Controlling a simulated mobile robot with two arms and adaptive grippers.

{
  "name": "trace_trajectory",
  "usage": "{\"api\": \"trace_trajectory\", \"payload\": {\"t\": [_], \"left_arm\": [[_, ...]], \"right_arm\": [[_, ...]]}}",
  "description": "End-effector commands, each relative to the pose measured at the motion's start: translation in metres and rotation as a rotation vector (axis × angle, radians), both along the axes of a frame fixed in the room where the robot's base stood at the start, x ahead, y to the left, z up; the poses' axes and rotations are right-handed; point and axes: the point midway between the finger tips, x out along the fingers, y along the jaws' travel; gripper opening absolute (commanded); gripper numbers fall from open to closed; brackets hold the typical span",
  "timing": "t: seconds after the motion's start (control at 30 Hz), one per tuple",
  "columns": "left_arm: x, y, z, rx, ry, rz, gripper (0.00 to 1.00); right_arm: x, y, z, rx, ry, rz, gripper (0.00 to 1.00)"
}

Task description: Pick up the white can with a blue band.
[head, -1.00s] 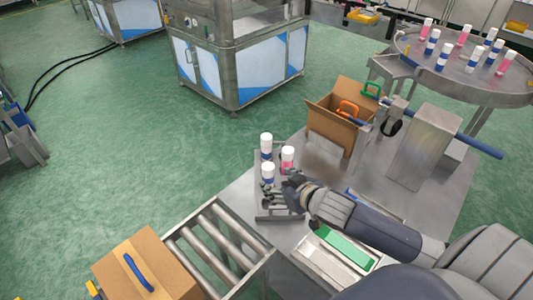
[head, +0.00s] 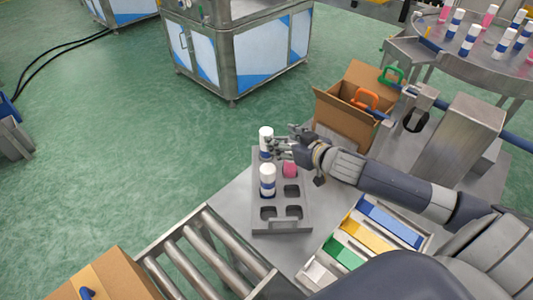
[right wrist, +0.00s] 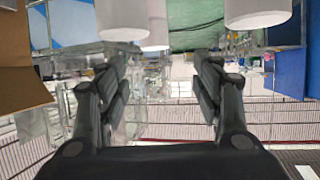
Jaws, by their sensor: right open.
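Two white cans with blue bands stand in a grey tray with square holes (head: 297,226) in the head view: a rear can (head: 266,133) and a front can (head: 267,184). In the right wrist view, the open fingers (right wrist: 163,75) point toward white can ends (right wrist: 122,22) at the top edge. My left gripper is not in view.
An open cardboard box (head: 345,118) stands behind my right arm. Coloured bins (head: 375,235) lie right of the tray. A roller conveyor (head: 205,255) with a carton is at the front. A round table (head: 485,70) with several cans is at the far right.

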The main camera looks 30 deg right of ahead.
Motion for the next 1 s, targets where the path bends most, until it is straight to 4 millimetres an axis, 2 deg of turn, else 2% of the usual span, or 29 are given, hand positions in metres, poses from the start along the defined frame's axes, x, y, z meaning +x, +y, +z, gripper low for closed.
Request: {"api": "trace_trajectory", "payload": {"t": [0.17,0.5,0.77,1.0], "left_arm": [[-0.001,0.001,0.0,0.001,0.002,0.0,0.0],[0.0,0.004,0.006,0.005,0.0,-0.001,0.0],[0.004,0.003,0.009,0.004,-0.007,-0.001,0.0],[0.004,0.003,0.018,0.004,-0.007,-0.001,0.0]], "right_arm": [[0.011,0.001,-0.005,0.002,-0.003,-0.001,0.6],[0.046,0.005,-0.02,0.001,-0.002,-0.001,0.6],[0.055,0.006,-0.024,0.0,-0.001,-0.001,0.6],[0.077,0.003,-0.035,0.0,-0.001,-0.001,0.6]]}}
